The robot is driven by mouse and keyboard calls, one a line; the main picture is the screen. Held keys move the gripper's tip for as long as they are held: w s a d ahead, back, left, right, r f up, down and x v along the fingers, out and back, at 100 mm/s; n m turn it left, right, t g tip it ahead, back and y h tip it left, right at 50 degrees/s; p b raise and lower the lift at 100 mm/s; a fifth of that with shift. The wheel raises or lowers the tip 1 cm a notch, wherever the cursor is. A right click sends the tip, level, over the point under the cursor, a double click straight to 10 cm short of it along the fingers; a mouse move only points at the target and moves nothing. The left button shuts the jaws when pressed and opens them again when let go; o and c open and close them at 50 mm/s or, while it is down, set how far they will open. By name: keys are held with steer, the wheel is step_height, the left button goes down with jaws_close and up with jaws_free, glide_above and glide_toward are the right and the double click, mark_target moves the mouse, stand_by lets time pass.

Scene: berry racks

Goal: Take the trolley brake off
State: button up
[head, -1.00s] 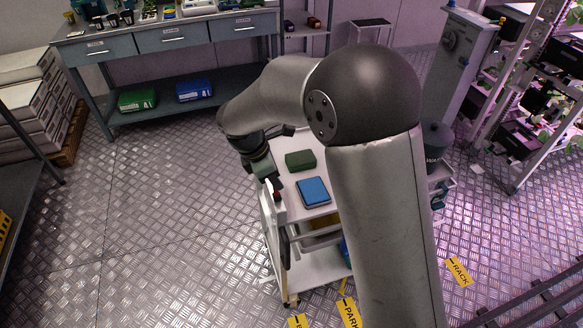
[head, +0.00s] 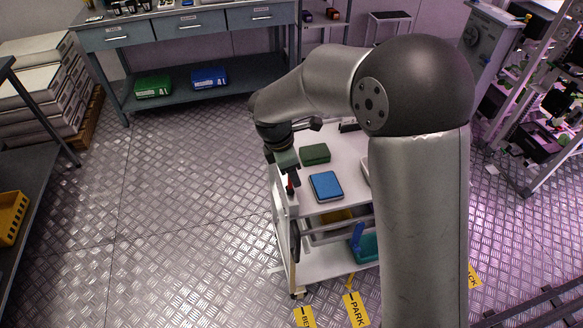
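The white trolley (head: 345,150) stands on the metal floor in front of me, partly hidden behind my arm. A small red-tipped part (head: 290,184), which looks like the brake handle, stands at the trolley's left end. My gripper (head: 291,176) points down right at this red part, at or just above it. The fingers are small and dark here, so I cannot tell whether they are open, shut or touching it. A green box (head: 315,154) and a blue flat case (head: 326,187) lie on the trolley top.
A teal bin (head: 368,248) sits on the lower shelf. Yellow floor labels (head: 355,310) lie at the trolley's front. A workbench (head: 190,48) with drawers stands behind, and a plant rack (head: 545,110) is at the right. The floor to the left is open.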

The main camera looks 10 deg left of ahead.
steer(key=b+v, duration=0.1)
steer(key=v, duration=1.6)
steer(key=shift+r, duration=0.2)
steer(key=shift+s+a, duration=0.1)
steer(key=s+d+f+m, duration=0.1)
steer(key=s+d+m, duration=0.2)
steer(key=d+m, duration=0.55)
steer(key=s+d+f+m+y, duration=0.1)
steer(key=s+d+f+m, duration=0.3)
steer(key=s+d+m, duration=0.3)
steer(key=s+d+f+m+y, duration=0.1)
steer(key=s+d+f+m, duration=0.4)
steer(key=s+d, duration=0.5)
steer(key=shift+d+f+m+y, duration=0.2)
steer(key=shift+d+m+y, duration=0.1)
steer(key=shift+d+m, duration=0.65)
